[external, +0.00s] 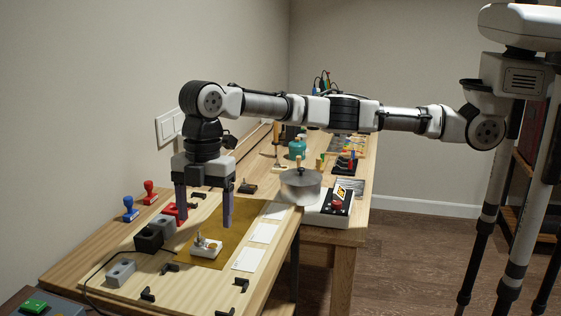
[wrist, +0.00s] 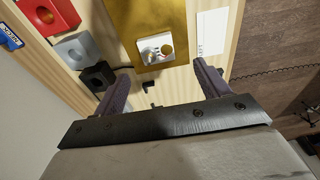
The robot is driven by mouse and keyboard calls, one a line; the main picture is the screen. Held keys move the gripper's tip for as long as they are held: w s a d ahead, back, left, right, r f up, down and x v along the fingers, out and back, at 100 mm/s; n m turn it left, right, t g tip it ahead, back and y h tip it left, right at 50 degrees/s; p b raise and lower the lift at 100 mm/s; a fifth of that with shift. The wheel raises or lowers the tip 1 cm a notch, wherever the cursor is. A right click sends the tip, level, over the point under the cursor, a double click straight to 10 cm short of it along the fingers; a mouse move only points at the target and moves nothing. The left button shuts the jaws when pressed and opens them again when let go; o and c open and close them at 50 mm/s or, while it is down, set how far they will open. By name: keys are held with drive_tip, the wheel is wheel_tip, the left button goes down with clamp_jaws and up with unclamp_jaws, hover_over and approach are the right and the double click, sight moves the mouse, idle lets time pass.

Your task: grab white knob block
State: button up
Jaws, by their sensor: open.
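The white knob block (external: 206,248) sits on the mustard-coloured mat (external: 246,217), near the mat's front edge. It has small upright knobs on top. In the wrist view the white knob block (wrist: 155,48) lies beyond the fingertips, near the middle of the picture, on the mat (wrist: 133,15). My gripper (external: 204,208) points down above the bench, its two fingers wide apart and empty. In the wrist view my gripper (wrist: 162,72) shows open, with the block ahead of the gap and touching neither finger.
Black, grey and red blocks (external: 149,239) stand left of the mat. A grey block (external: 121,272) is nearer the front. White cards (external: 249,259) lie along the mat's right side. Red and blue stamps (external: 130,209) stand at the left. A metal pot (external: 300,187) stands farther back.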

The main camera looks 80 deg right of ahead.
sight(205, 245)
drive_tip(key=shift+w+a+f+p, duration=0.1)
drive_tip(key=shift+f+p, duration=0.35)
drive_tip(key=shift+f, duration=0.95)
drive_tip(key=shift+w+a+f+p, duration=0.1)
drive_tip(key=shift+f+p, duration=0.3)
drive_tip(key=shift+f, duration=1)
drive_tip(key=c, duration=1.1)
drive_tip(key=shift+o, duration=0.2)
drive_tip(key=shift+r, duration=0.15)
